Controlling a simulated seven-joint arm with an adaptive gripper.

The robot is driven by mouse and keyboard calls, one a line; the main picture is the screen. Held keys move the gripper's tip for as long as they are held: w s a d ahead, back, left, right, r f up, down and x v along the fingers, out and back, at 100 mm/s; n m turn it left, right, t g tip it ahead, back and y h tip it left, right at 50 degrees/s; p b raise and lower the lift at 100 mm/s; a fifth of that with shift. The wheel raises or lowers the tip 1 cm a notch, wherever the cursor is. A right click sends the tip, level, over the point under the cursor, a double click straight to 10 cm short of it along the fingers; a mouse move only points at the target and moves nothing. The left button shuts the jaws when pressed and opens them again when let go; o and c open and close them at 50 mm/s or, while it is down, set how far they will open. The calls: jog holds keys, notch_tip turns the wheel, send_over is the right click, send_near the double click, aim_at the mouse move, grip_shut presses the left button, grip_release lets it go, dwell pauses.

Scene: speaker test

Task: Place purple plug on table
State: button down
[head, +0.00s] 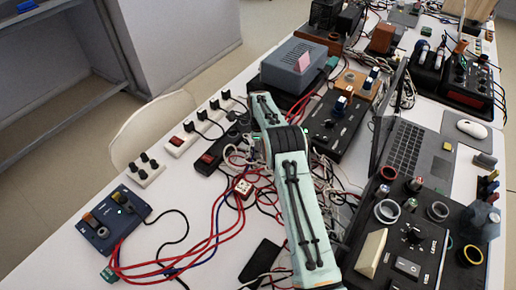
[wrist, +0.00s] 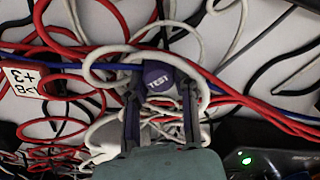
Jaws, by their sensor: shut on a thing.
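A purple plug (wrist: 158,77) marked "TEST" is between the two dark fingers of my gripper (wrist: 160,88) in the wrist view. The fingers are shut on it, one at each side. A white cable loops around the plug and the fingertips. Red, blue and white cables lie below and around it. Whether the plug touches the cables or the surface, I cannot tell. The white table (head: 60,252) shows in the head view. My arm crosses the middle of that view and hides the gripper and the plug.
A red-and-white labelled block (wrist: 22,78) is left of the gripper. A dark device with a green light (wrist: 246,158) is at lower right. A blue box (head: 113,222), a laptop (head: 408,150) and a knobbed panel (head: 412,236) stand on the table. Bare table shows at front left.

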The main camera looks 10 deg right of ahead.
jog(key=shift+f, duration=0.1)
jog(key=c, duration=0.9)
grip_release()
jog(key=shift+f, duration=0.1)
jog(key=shift+o, duration=0.2)
notch_tip(320, 180, up, 13)
jog(key=s+a+r+n, duration=0.1)
jog(key=s+r+n, duration=0.9)
jog(key=s+r, duration=0.4)
jog(key=s+a+f+n, duration=0.1)
jog(key=s+n, duration=0.5)
jog(key=s, duration=0.7)
jog(key=s+a+f+n, duration=0.1)
jog(key=s+f+n, duration=0.2)
jog(key=s, duration=1.1)
jog(key=n, duration=0.3)
jog(key=shift+a+f+n+y, duration=0.15)
jog(key=shift+f+n+y, duration=0.05)
jog(key=shift+n+y, duration=0.2)
